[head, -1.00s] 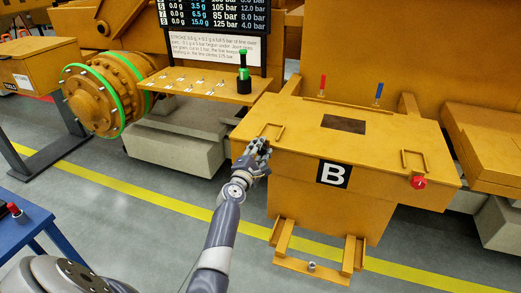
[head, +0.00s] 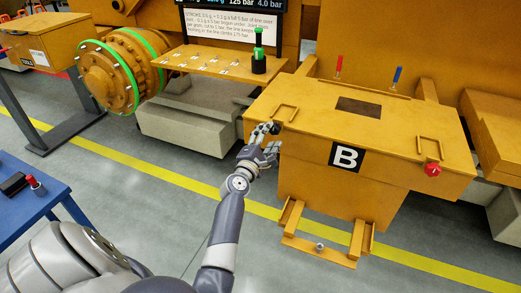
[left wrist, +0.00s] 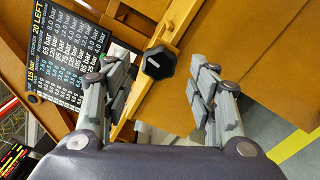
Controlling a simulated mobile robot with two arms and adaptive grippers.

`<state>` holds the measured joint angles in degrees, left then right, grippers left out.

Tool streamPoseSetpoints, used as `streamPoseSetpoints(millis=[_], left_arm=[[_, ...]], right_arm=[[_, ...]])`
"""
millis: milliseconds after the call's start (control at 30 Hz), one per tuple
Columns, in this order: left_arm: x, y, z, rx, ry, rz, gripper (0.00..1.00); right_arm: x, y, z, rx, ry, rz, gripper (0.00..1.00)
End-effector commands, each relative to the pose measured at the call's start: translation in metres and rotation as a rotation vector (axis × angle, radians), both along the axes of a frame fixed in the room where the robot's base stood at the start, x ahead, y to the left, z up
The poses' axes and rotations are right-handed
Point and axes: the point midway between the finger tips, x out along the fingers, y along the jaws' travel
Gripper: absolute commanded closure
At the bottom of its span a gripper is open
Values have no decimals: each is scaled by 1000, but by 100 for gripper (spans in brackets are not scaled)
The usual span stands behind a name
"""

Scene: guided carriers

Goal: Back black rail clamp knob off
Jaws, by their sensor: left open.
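The black rail clamp knob (left wrist: 159,62) has a lobed rim and a pale bar mark on its face. It sits on a yellow rail in the left wrist view, ahead of and between my left fingers. In the head view the dark knob (head: 275,128) shows at the left front corner of the yellow box marked B, close to the fingertips. My left gripper (left wrist: 165,85) is open, its fingers spread on both sides with a gap to the knob. It also shows in the head view (head: 266,142). My right gripper is not in view.
The yellow box B (head: 310,195) has handles, a red knob (head: 432,170) and two levers. A shelf (head: 205,65) behind holds a green-black bottle-like item (head: 259,55). A blue table (head: 30,205) stands at left. The floor left of the box is clear.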

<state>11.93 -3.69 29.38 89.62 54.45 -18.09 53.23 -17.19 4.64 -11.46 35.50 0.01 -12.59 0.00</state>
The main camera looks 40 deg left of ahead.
Motion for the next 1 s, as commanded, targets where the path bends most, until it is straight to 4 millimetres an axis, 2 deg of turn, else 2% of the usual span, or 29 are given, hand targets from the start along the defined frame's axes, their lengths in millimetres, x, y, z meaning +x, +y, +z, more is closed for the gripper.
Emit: streamPoseSetpoints(millis=[200, 400, 600, 1000], left_arm=[[-39, -9, -1, 0, 2, 1, 47], [-62, -15, -1, 0, 1, 0, 47], [-70, -17, 0, -1, 0, 0, 47], [-70, -17, 0, 0, 0, 0, 47]], right_arm=[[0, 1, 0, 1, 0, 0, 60], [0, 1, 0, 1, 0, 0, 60], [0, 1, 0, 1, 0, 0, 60], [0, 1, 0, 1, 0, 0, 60]])
